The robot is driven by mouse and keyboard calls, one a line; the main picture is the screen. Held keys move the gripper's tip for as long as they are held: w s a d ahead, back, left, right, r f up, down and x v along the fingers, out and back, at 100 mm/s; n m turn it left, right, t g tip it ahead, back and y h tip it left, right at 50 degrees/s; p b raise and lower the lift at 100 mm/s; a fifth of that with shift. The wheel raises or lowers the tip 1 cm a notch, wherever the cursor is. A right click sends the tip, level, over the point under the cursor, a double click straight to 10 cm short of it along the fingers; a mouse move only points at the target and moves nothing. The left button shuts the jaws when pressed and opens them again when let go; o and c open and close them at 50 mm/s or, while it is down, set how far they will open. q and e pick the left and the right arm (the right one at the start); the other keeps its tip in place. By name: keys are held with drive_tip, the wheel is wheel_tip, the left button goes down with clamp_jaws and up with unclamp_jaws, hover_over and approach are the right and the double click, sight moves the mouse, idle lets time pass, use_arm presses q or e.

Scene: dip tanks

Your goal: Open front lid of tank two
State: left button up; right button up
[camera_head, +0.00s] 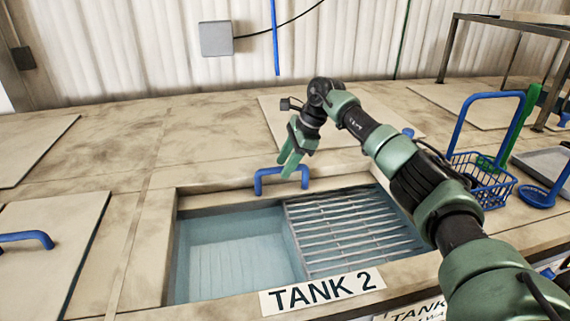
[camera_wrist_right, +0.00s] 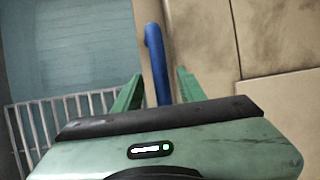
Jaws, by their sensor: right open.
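The tank two opening (camera_head: 235,245) is uncovered at the front, behind the TANK 2 label (camera_head: 323,292), with blue water at left and a slatted metal grate (camera_head: 350,230) at right. A blue bar handle (camera_head: 281,178) stands at the far edge of the opening, on a pale lid or rim; I cannot tell which. My right gripper (camera_head: 291,165) is at the right part of this handle, pointing down. In the wrist view the handle (camera_wrist_right: 157,65) passes between its open green fingers (camera_wrist_right: 155,92). The fingers do not look closed on it.
A lid with a blue handle (camera_head: 25,238) lies at the left. A blue wire basket (camera_head: 482,180) and a blue ring-shaped item (camera_head: 537,196) are at the right. A metal frame (camera_head: 510,25) stands at the back right. The pale top behind the opening is mostly clear.

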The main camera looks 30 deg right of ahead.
drive_tip(key=b+v, duration=0.2)
drive_tip(key=v, duration=0.5)
drive_tip(key=shift+r, duration=0.25)
drive_tip(key=shift+s, duration=0.1)
